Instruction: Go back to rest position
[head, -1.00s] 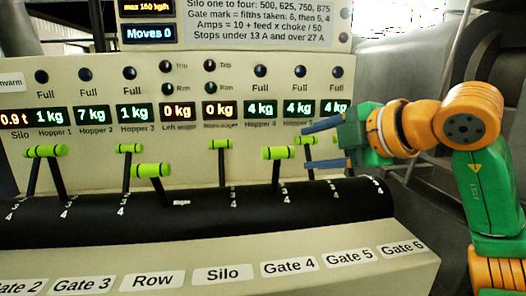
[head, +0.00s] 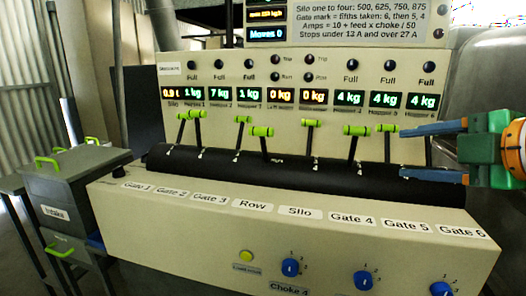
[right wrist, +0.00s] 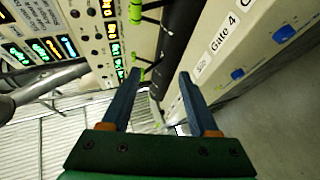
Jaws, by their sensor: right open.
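My right gripper (head: 420,151) is at the right edge of the head view, its blue fingers apart and empty. It is beside the rightmost green lever handles, with one lever handle (head: 387,129) just left of the upper fingertip. Whether they touch is hard to tell. In the right wrist view the open fingers (right wrist: 158,92) point along the panel, with nothing between them but background. My left gripper is not in view.
A control console (head: 300,225) with green-handled levers, a black roller (head: 300,170) and blue knobs (head: 290,267) fills the middle. Displays read weights above. A grey Intake box (head: 75,185) with green handles stands at left. Open floor shows at right in the wrist view.

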